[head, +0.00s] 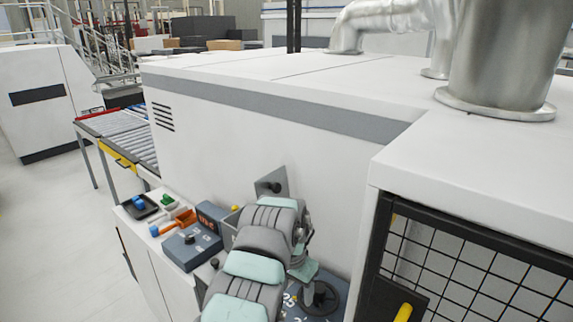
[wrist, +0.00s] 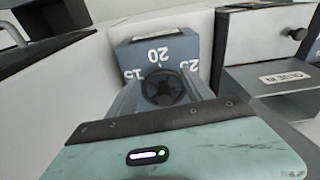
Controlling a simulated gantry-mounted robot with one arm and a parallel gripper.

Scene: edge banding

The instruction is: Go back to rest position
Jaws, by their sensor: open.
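My arm, in grey and pale teal, rises from the bottom middle of the head view and bends down at the wrist. My gripper (head: 305,275) points down close to a round black knob (head: 319,297) on a blue-grey dial panel. In the wrist view my teal gripper body fills the bottom, and the open jaws (wrist: 166,92) lie around or just above the black knob (wrist: 162,86). I cannot tell whether they touch it. The dial panel (wrist: 135,52) shows upside-down 15, 20 and 25. Nothing is seen held.
A large white machine (head: 240,140) stands behind my arm. A black mesh door (head: 470,268) is at right. A blue-grey control box (head: 191,245), an orange-handled tool (head: 184,218) and a black tray (head: 139,208) sit at left. A roller conveyor (head: 125,130) is beyond.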

